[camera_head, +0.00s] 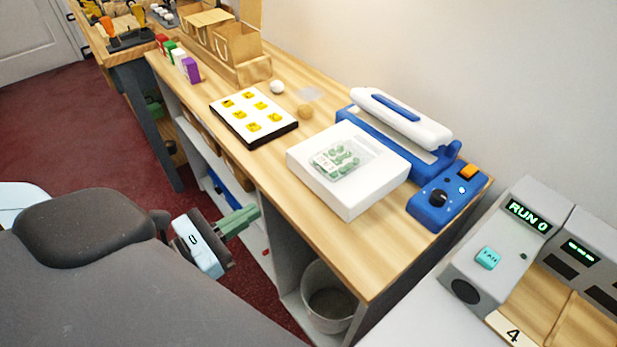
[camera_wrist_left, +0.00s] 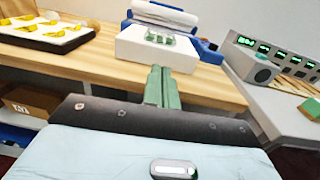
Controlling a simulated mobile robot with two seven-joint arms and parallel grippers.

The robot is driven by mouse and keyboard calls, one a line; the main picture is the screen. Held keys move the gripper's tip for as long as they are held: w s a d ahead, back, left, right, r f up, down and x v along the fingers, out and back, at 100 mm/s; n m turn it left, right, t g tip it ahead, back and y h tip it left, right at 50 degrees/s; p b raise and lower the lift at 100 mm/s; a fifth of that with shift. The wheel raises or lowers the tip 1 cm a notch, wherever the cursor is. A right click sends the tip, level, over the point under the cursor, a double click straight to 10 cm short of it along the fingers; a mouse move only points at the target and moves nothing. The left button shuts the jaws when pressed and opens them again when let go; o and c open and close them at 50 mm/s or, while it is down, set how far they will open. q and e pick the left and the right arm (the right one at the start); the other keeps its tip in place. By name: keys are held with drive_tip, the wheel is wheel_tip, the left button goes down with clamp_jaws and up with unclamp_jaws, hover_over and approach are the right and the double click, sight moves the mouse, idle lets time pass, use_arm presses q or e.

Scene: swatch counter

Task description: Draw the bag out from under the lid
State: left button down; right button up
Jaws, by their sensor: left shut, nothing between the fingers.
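The bag (camera_head: 342,161) is clear, with several green pieces inside and a pale label. It lies flat on a white block (camera_head: 322,184) in front of a blue sealer (camera_head: 378,143). The sealer's white lid (camera_head: 385,104) with a blue strip sits above the sealer's bar. I cannot tell whether the bag's clear far edge reaches under it. The bag also shows in the left wrist view (camera_wrist_left: 160,39). My left gripper (camera_head: 254,212) has green fingers, is shut and empty, and is off the counter's front edge, apart from the bag. My right gripper is not in view.
A board with yellow pieces (camera_head: 253,118), a white ball (camera_head: 277,87) and a tan ball (camera_head: 305,111) lie left of the block. The sealer's control box (camera_head: 440,204) stands at right. A grey bin (camera_head: 328,308) is below. The counter's front right (camera_head: 370,258) is clear.

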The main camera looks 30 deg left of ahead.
use_arm(q)
drive_tip(key=p, duration=0.3)
approach(319, 169)
drive_tip(key=p+x, duration=0.1)
drive_tip(key=x, duration=0.5)
drive_tip(key=shift+w+d, duration=0.1)
drive_tip(key=shift+w, duration=0.25)
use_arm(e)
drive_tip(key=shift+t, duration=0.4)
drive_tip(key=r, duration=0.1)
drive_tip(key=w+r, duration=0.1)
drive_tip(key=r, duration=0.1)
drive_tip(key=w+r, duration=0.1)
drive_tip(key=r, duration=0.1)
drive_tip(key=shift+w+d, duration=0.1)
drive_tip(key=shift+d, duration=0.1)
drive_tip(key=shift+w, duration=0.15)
